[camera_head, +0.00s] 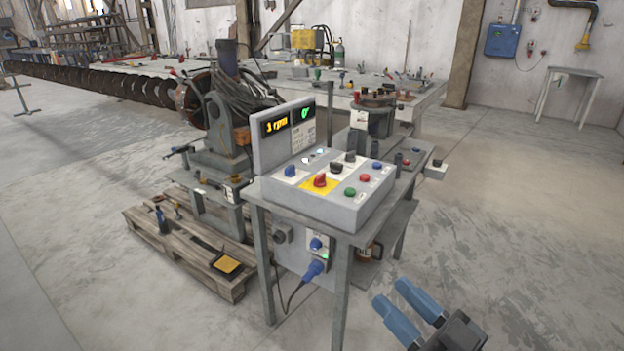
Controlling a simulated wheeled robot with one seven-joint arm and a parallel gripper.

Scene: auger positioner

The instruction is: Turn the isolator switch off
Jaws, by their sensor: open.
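A grey control box (345,209) stands on a metal stand in the middle of the view. My gripper (394,297), with blue fingers, is at the bottom right, in front of and below the box. Its fingers are apart and empty, and it touches nothing.
Other knobs and coloured buttons (363,178) crowd the red knob. A blue plug (312,271) with a hanging cable is below the box. A wooden pallet (190,250) lies at left and a cluttered workbench (350,85) stands behind. The floor at right is clear.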

